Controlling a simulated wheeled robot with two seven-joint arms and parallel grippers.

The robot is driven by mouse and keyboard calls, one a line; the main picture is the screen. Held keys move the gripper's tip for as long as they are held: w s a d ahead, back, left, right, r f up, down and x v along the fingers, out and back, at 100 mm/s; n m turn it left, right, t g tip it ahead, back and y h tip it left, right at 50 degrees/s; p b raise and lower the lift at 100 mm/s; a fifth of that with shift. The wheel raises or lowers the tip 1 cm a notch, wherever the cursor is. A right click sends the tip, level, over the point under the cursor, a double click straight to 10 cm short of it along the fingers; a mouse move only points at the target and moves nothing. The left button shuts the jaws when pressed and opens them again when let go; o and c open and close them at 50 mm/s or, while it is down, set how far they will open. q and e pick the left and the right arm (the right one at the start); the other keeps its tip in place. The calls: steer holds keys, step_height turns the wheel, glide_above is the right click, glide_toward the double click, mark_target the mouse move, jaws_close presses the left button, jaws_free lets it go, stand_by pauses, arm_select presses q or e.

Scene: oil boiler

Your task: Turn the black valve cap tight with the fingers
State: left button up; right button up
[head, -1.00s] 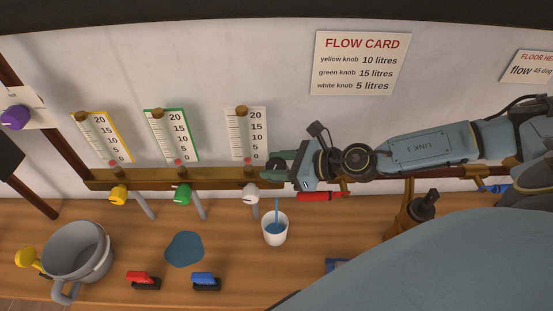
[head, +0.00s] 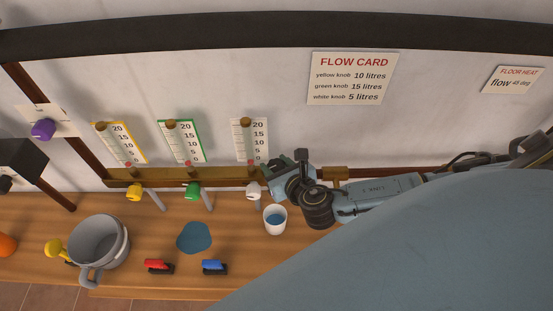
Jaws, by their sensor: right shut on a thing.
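My right gripper (head: 268,174) is at the right end of the brass rail, just right of the white knob (head: 254,190). It is shut on what seems to be the black valve cap, which the fingers and gripper body hide. I cannot see how far the cap is turned. Below it, a white cup (head: 275,228) holding blue liquid stands on the bench, with no stream visible above it. My left gripper is out of view.
The brass rail (head: 160,179) also carries a yellow knob (head: 134,192) and a green knob (head: 192,191), with gauges above.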

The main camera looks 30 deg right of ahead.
steer(key=m+g+h, duration=0.1)
steer(key=m+h, duration=0.3)
steer(key=shift+w+r+h, duration=0.1)
steer(key=shift+h, duration=0.2)
steer(key=shift+m+g+h, duration=0.4)
steer(key=shift+m+h, duration=0.4)
steer(key=shift+r, duration=0.1)
steer(key=o, duration=1)
steer(key=shift+c, duration=0.2)
steer(key=shift+s+a, duration=0.1)
steer(key=shift+s, duration=0.1)
steer(key=v, duration=1.3)
steer(key=shift+b, duration=0.3)
